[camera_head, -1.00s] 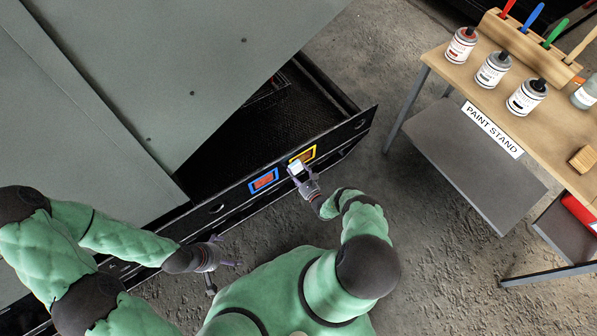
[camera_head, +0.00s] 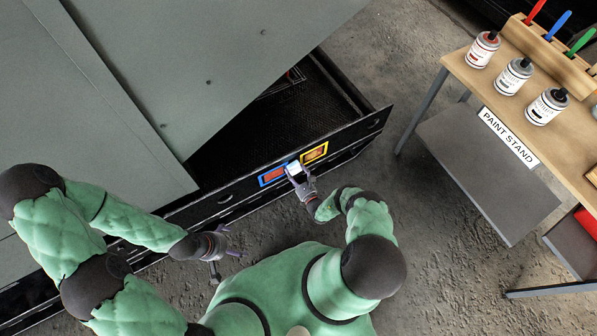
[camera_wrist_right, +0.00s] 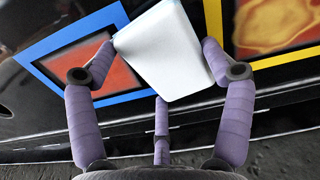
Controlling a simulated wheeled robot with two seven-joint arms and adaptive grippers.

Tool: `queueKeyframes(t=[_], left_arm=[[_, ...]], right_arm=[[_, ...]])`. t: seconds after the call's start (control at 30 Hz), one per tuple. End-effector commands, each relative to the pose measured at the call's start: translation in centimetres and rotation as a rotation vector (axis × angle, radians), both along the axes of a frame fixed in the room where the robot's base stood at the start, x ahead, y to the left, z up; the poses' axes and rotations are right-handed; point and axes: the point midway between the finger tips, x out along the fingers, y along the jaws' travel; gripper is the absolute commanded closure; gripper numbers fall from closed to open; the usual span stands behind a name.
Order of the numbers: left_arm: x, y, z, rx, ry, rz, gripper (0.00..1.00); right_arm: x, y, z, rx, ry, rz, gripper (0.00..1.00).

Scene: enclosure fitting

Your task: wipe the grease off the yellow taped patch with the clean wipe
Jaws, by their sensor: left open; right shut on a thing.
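The yellow taped patch (camera_head: 314,153) is on the dark panel's front face, a yellow frame around an orange surface. In the right wrist view the yellow patch (camera_wrist_right: 275,27) shows brownish smears at the upper right. My right gripper (camera_head: 297,175) is shut on a white wipe (camera_head: 293,167), held between its fingers in front of the panel, between the blue and yellow frames. The wipe (camera_wrist_right: 168,50) fills the middle of the wrist view and hides part of the panel; whether it touches cannot be told. My left gripper (camera_head: 217,243) is open and empty, left of the right one.
A blue taped patch (camera_head: 271,175) with a red-orange inside sits left of the yellow one, partly overlapped by the wipe. A large grey enclosure (camera_head: 200,70) stands behind. The paint stand (camera_head: 465,65) with cans and brushes is at the right. Bare floor lies between.

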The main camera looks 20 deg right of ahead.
Motion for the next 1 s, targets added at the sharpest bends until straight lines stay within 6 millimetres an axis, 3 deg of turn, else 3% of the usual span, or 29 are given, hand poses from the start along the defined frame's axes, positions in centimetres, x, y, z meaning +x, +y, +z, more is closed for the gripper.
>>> queueKeyframes(t=[0.43,1.0], left_arm=[[0.0,0.0,0.1,0.000,0.000,0.000,0.00],[0.0,0.0,1.0,0.000,0.000,0.000,0.00]], right_arm=[[-0.4,0.3,0.0,0.001,0.002,-0.001,0.42],[-5.2,-0.1,0.0,0.001,0.002,-0.002,0.42]])
